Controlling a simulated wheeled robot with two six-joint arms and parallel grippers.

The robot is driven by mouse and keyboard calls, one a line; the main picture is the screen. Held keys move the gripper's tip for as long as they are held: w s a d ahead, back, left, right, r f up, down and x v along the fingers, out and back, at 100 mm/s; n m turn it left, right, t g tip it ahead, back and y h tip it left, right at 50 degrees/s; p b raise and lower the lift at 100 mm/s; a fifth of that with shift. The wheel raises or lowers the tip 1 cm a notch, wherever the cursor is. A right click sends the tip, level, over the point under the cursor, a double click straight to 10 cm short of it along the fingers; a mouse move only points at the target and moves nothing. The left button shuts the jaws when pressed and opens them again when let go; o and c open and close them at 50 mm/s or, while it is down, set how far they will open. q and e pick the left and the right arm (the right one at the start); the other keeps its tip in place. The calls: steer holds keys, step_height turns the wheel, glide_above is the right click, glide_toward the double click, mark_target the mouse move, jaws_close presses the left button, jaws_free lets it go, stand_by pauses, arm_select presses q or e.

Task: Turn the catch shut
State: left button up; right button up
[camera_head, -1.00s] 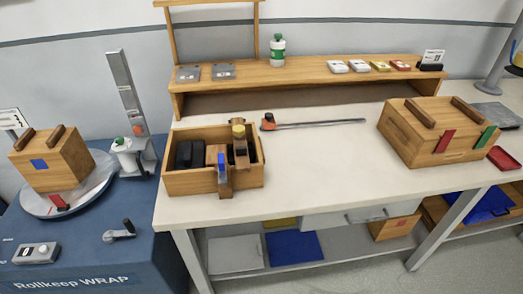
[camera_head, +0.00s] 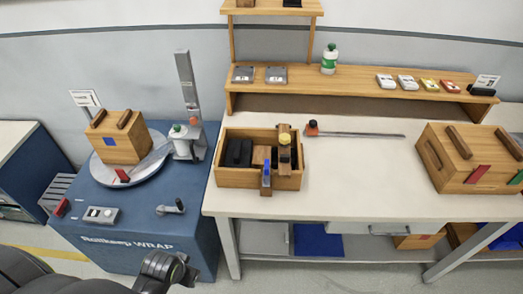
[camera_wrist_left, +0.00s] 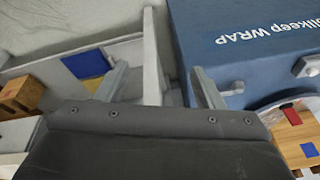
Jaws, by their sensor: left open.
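A wooden box (camera_head: 118,150) with a blue square sits on the round turntable (camera_head: 104,176) at the left, with a red catch-like tab (camera_head: 121,176) low on its front. It also shows in the left wrist view (camera_wrist_left: 290,145), with the red tab (camera_wrist_left: 288,107). A second wooden box (camera_head: 450,176) on the bench at the right has a red tab (camera_head: 478,174) and a green tab (camera_head: 517,178). I cannot tell which is the task's catch. My left gripper (camera_wrist_left: 160,85) is open and empty, apart from both boxes. My right gripper is not in view.
The blue wrapping machine (camera_head: 130,225) has a crank (camera_head: 172,208), a button box (camera_head: 100,215) and an upright mast (camera_head: 187,95). An open wooden crate (camera_head: 235,178) stands on the bench (camera_head: 350,190). The bench between crate and right box is mostly clear.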

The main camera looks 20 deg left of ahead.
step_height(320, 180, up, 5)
steer(key=p, duration=0.3)
arm_select(q)
steer(key=w+d+r+m+g+h, duration=0.1)
steer(key=w+d+r+m+h, duration=0.2)
steer(key=w+r+m, duration=0.85)
steer(key=w+d+r+m+g+h, duration=0.1)
steer(key=w+d+r+m+h, duration=0.2)
steer(key=w+r, duration=1.75)
steer(key=b, duration=0.7)
glide_toward(266, 164)
steer(key=shift+y, duration=0.4)
steer(key=x, duration=0.9)
steer(key=shift+d, duration=0.35)
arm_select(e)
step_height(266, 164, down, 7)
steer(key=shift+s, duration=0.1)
